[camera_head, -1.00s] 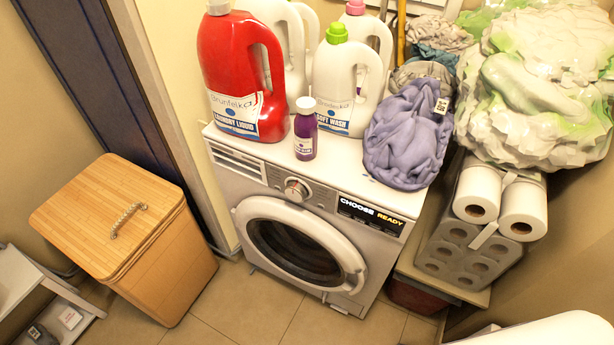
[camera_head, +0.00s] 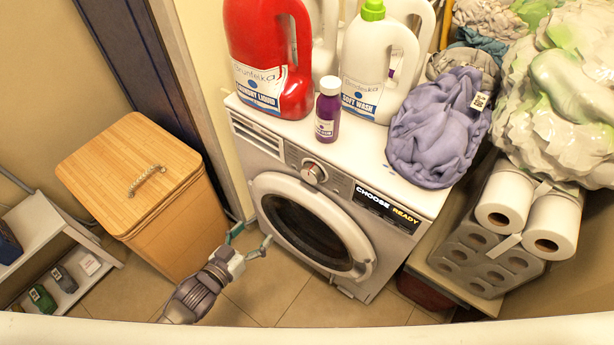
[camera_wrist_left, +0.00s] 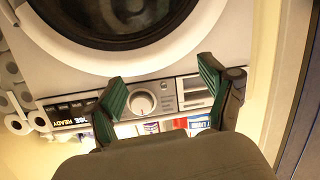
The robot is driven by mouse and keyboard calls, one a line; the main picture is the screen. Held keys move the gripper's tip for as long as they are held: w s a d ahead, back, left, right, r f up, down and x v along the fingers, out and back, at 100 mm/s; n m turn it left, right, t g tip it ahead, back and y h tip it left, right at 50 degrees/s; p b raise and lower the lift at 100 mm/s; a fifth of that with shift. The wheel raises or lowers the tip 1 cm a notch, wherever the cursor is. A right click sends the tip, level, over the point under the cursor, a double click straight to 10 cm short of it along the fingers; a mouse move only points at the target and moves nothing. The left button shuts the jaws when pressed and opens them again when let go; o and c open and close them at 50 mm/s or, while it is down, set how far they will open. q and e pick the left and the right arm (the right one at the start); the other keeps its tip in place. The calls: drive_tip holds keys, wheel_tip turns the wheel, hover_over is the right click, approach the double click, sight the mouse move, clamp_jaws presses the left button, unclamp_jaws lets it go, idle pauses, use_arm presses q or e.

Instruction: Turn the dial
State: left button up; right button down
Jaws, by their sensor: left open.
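The dial (camera_head: 314,173) is a round knob with a red mark on the washer's front panel, between the detergent drawer and the dark display. In the left wrist view the dial (camera_wrist_left: 142,103) shows upside down between my two green fingertips, some way beyond them. The white washer (camera_head: 400,191) has a round door (camera_head: 312,222), which looks closed. My left gripper (camera_head: 252,240) is open and empty, low in front of the washer and left of the door, apart from it. My right gripper is not in view.
A red detergent jug (camera_head: 265,60), a white jug (camera_head: 375,65), a purple bottle (camera_head: 327,112) and purple cloth (camera_head: 435,125) stand or lie on the washer. A wooden hamper (camera_head: 135,175) stands at left. Paper rolls (camera_head: 505,200) are at right. Floor (camera_head: 270,290) shows between hamper and washer.

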sight(308, 177)
use_arm(q)
drive_tip(key=d+r+m+h, duration=0.1)
drive_tip(key=d+r+h, duration=0.35)
drive_tip(key=r, duration=0.65)
drive_tip(key=shift+t+y, duration=0.35)
drive_tip(key=shift+t, duration=0.05)
drive_tip(key=x, duration=1.3)
drive_tip(key=shift+d+f+p, duration=0.25)
drive_tip(key=shift+d+p, duration=0.05)
drive_tip(key=shift+d, duration=0.15)
drive_tip(key=c, duration=1.2)
